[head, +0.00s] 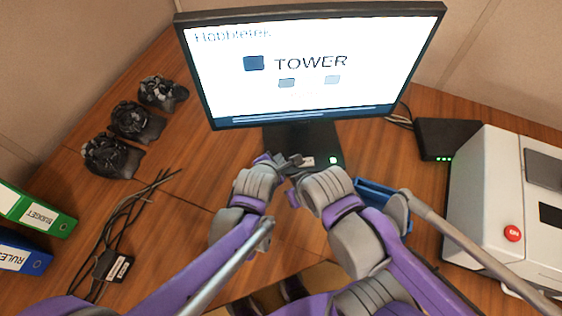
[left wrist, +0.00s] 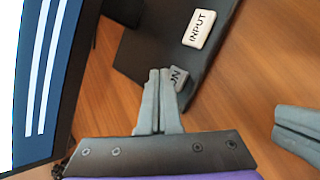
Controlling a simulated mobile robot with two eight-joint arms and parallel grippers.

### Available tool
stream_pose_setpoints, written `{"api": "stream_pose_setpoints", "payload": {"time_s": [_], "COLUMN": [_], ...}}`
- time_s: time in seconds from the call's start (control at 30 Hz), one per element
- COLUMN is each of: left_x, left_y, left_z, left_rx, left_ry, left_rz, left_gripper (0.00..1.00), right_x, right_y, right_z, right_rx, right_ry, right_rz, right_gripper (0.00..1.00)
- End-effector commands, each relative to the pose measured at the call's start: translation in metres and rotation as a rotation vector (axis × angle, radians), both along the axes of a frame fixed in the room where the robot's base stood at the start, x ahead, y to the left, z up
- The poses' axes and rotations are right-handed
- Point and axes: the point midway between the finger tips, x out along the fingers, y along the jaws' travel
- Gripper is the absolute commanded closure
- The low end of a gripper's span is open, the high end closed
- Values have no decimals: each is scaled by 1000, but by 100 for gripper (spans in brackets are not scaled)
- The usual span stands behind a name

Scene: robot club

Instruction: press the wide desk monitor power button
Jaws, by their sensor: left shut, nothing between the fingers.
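The wide desk monitor (head: 308,100) stands at the back centre with its screen lit, showing the word TOWER. Its dark stand base (head: 318,143) carries a green light (head: 333,160). In the left wrist view, the base has a white button marked INPUT (left wrist: 198,29) and a grey button with partly hidden letters (left wrist: 179,76), seemingly ending in N. My left gripper (head: 290,160) is shut and empty at the base's front edge. Its fingertips (left wrist: 160,73) overlap the grey button in view; I cannot tell whether they touch it. My right gripper (head: 292,185) is close beside it, its fingers unclear.
A black box (head: 447,136) with green lights and a white machine (head: 490,190) with a red button stand at right. A blue object (head: 378,190) lies behind my right arm. Black items (head: 110,155), cables (head: 125,220) and binders (head: 35,212) occupy the left.

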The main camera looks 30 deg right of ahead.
Motion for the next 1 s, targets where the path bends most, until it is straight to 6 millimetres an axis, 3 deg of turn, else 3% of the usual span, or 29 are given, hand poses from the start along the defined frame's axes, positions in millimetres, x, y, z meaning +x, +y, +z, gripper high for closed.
{"api": "stream_pose_setpoints", "payload": {"time_s": [0.27,0.8,1.0], "left_x": [0,1,0], "left_y": [0,0,0], "left_z": [5,58,60], "left_rx": [0,0,0], "left_ry": [0,-1,0], "left_rz": [0,1,0], "left_gripper": [100,100,100], "right_x": [0,8,8], "right_y": [0,0,0], "right_z": [4,47,48], "right_rx": [0,0,0], "right_ry": [-1,-17,-18], "right_rz": [0,0,0], "right_gripper": [100,100,100]}}
